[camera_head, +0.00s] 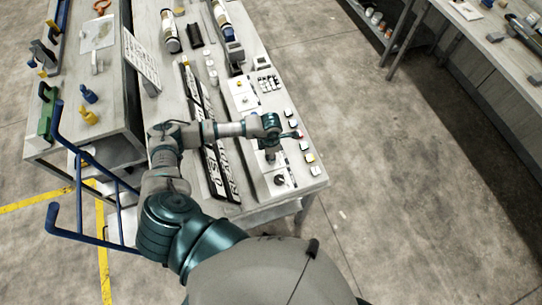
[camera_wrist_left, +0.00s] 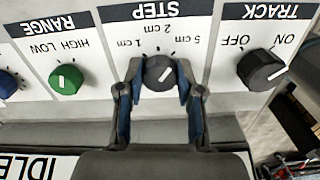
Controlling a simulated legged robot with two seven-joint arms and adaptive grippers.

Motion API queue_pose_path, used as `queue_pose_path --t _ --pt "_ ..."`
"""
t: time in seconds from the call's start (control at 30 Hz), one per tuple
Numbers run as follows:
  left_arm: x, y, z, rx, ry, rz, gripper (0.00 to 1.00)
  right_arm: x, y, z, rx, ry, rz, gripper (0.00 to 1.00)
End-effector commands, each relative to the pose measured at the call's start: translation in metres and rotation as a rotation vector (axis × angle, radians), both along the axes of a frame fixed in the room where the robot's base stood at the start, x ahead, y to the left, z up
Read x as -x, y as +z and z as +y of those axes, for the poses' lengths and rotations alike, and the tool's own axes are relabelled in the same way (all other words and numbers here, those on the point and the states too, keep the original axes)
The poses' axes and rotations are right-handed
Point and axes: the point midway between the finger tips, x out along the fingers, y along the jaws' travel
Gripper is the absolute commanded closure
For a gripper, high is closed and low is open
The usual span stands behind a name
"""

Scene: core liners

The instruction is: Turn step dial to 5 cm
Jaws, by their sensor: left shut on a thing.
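The dark grey step dial (camera_wrist_left: 159,73) sits under the STEP label in the left wrist view, which shows the panel upside down. My left gripper (camera_wrist_left: 157,82) is shut on the dial, one finger on each side. It also shows in the head view (camera_head: 270,156), above the panel at the bench's near right end. The dial's white pointer slants up and to the right in the wrist view, toward the 5 cm side. The 1 cm, 2 cm and 5 cm labels are readable. The fingers hide the dial's sides. My right gripper is not in view.
The black track dial (camera_wrist_left: 262,70) is close on the right, and the green range dial (camera_wrist_left: 66,79) is on the left. Open floor lies to the right.

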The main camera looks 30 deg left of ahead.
Motion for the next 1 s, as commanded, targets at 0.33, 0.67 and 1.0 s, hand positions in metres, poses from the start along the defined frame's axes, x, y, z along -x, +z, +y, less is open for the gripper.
queue_pose_path --t 0.33,0.67,1.0 --pt "0.002 -0.002 0.002 -0.005 -0.143 0.005 0.99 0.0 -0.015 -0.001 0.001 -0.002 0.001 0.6" --pt "0.001 -0.001 0.002 -0.006 -0.17 0.005 0.99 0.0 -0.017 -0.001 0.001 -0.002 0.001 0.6" --pt "0.0 0.0 0.002 -0.005 -0.168 0.002 0.39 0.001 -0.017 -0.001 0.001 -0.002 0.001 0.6"
